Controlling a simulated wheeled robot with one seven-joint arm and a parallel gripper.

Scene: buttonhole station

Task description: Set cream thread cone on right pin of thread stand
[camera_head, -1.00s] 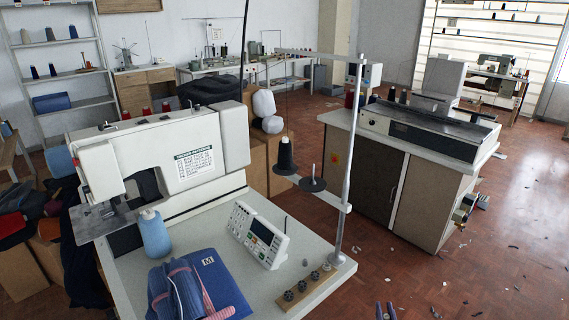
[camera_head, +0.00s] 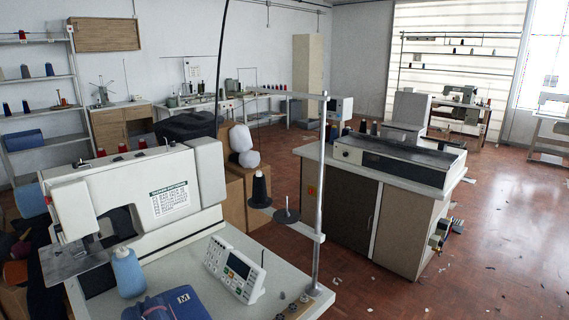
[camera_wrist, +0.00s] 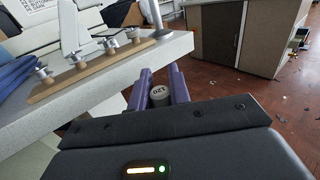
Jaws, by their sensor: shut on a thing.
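The thread stand's pole (camera_head: 321,180) rises at the right corner of the sewing table. Its left pin carries a black cone (camera_head: 259,190). Its right pin (camera_head: 286,196) stands bare above a dark round plate (camera_head: 287,216). In the wrist view the lower pole (camera_wrist: 153,14) shows at the top. My gripper (camera_wrist: 162,84) has purple fingers shut on a pale, round-ended piece marked 120, which looks like the end of the cream thread cone (camera_wrist: 159,95). The rest of it is hidden. It is beside the table edge, over the floor. My gripper is out of the head view.
A wooden strip with metal bobbins (camera_wrist: 82,62) lies along the table edge near my gripper. A control panel (camera_head: 236,268), a blue cone (camera_head: 128,272) and a sewing machine (camera_head: 140,195) stand on the table. A cabinet (camera_head: 365,210) stands behind right. Floor at right is mostly open.

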